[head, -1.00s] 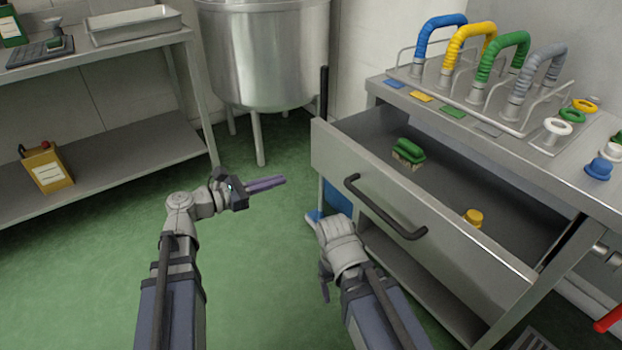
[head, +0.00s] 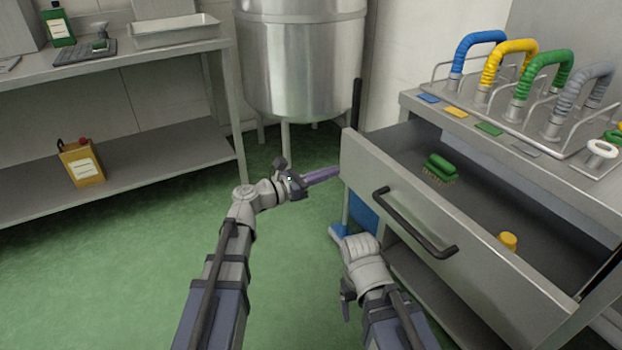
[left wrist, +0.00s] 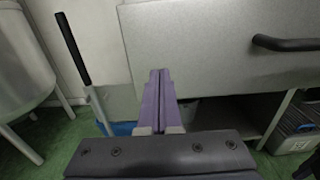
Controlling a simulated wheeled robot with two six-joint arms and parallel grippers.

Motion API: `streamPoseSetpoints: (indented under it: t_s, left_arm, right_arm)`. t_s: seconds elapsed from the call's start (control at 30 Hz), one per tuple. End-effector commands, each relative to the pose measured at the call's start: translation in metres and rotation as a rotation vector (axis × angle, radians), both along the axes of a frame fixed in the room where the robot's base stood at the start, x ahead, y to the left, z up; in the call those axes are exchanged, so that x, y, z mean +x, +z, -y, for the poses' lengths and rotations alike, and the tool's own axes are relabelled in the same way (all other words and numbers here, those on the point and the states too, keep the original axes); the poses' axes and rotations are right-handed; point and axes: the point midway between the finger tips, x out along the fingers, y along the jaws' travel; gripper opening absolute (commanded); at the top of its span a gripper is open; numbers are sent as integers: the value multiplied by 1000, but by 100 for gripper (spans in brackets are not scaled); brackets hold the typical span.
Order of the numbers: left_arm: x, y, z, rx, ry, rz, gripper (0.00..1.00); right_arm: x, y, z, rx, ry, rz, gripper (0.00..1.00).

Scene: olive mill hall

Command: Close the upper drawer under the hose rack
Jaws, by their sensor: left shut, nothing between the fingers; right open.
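The upper drawer (head: 440,235) under the hose rack (head: 510,105) is pulled out, its inside exposed. Its grey front carries a dark bar handle (head: 412,224); the front and handle (left wrist: 285,43) also show in the left wrist view. My left gripper (head: 336,173) is shut and empty, its purple fingers pointing at the left end of the drawer front. In the left wrist view the fingertips (left wrist: 159,73) overlap the front's lower left part; I cannot tell if they touch. My right gripper (head: 347,288) is low, in front of the drawer and below the handle; its fingers are mostly hidden.
A green brush (head: 440,168) and a yellow cap (head: 508,241) lie in the drawer. A steel tank (head: 300,65) stands behind. A shelf table (head: 150,150) with a yellow can (head: 82,165) is at left. Blue things (head: 362,215) sit beneath the drawer's left end. Green floor is clear at front left.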

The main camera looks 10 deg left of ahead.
Motion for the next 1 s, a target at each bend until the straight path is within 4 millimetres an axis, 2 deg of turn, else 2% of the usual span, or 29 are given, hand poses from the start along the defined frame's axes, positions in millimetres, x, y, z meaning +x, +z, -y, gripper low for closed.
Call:
streamPoseSetpoints:
  t_s: [0.1,0.23,0.8,1.0]
  left_arm:
    - [12,0,15,0,-2,0,0]
    - [18,0,24,0,-2,0,0]
    - [22,0,30,0,0,0,0]
    - [35,0,47,0,-3,0,0]
  right_arm:
    - [0,0,0,0,0,0,77]
    - [0,0,0,0,0,0,77]
    - [0,0,0,0,0,0,77]
    - [0,0,0,0,0,0,77]
